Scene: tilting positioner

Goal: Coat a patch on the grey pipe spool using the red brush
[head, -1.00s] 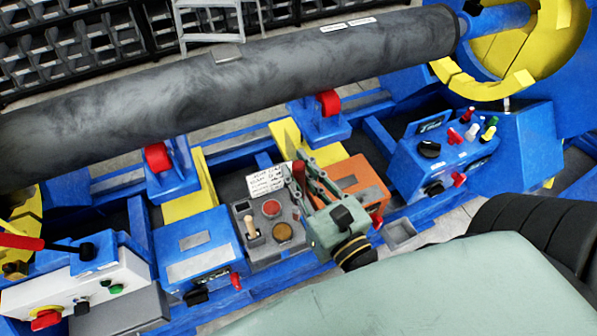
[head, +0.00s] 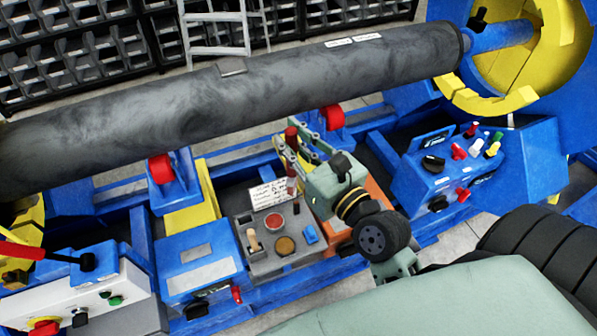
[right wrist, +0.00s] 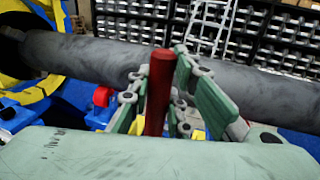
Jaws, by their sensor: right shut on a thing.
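The grey pipe spool (head: 230,97) lies across the head view, dark and mottled, with a small flat grey plate (head: 231,67) on its top side and white labels near its right end. My right gripper (head: 303,143) is shut on the red brush (head: 291,137), in front of and below the spool in the picture, apart from it. The brush's red handle (right wrist: 159,92) stands nearly upright between the green fingers in the right wrist view, with the spool behind. I cannot make out its bristles. My left gripper is not in view.
A grey tray (head: 262,262) holds a red-topped pot, an amber-topped pot, a wooden-handled tool and a small blue item. A white written card stands behind them. Red rollers (head: 161,169) sit under the spool. A yellow chuck (head: 560,50) and a blue control box (head: 445,170) stand right.

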